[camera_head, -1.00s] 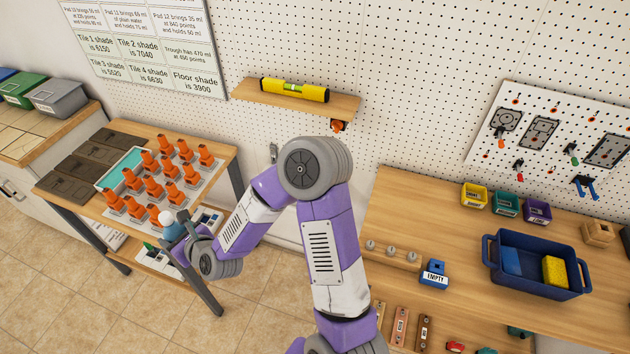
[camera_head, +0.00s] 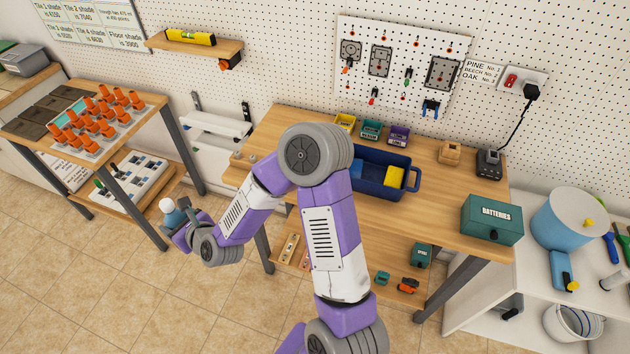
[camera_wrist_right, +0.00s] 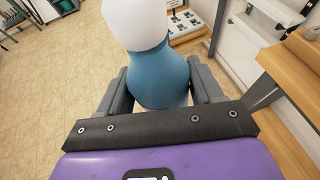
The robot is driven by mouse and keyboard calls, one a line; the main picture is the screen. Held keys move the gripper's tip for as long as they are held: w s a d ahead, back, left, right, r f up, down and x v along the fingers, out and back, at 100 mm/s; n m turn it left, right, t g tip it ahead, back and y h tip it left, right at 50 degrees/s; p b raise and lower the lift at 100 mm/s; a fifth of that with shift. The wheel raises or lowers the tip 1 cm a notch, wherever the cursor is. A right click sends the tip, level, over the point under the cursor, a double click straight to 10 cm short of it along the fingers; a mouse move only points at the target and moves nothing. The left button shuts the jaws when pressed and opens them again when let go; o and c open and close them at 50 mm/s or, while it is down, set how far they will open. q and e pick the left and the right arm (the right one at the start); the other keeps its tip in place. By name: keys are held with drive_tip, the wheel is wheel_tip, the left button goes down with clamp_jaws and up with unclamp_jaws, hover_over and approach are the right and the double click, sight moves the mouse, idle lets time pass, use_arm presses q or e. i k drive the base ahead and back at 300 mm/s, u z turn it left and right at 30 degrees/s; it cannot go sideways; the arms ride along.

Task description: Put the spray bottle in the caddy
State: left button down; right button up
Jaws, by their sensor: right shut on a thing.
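My right gripper (camera_head: 182,227) is shut on the spray bottle (camera_head: 172,213), which has a blue body and a white top. It holds the bottle in the air over the floor, between the left table and the workbench. In the right wrist view the bottle (camera_wrist_right: 158,65) stands between the two fingers (camera_wrist_right: 160,92). A dark blue tub with handles (camera_head: 374,186), which looks like the caddy, sits on the workbench, holding a blue block and a yellow sponge (camera_head: 394,177). My right arm hides part of its left side. My left gripper is not in view.
The workbench (camera_head: 450,228) also carries small yellow, teal and purple bins (camera_head: 398,135) and a green batteries box (camera_head: 491,220). A left table (camera_head: 140,128) holds orange-topped pieces. A blue bucket (camera_head: 570,218) stands on a white shelf at the right.

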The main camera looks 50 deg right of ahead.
sight(371, 178)
drive_tip(key=k, duration=0.45)
drive_tip(key=z, duration=2.25)
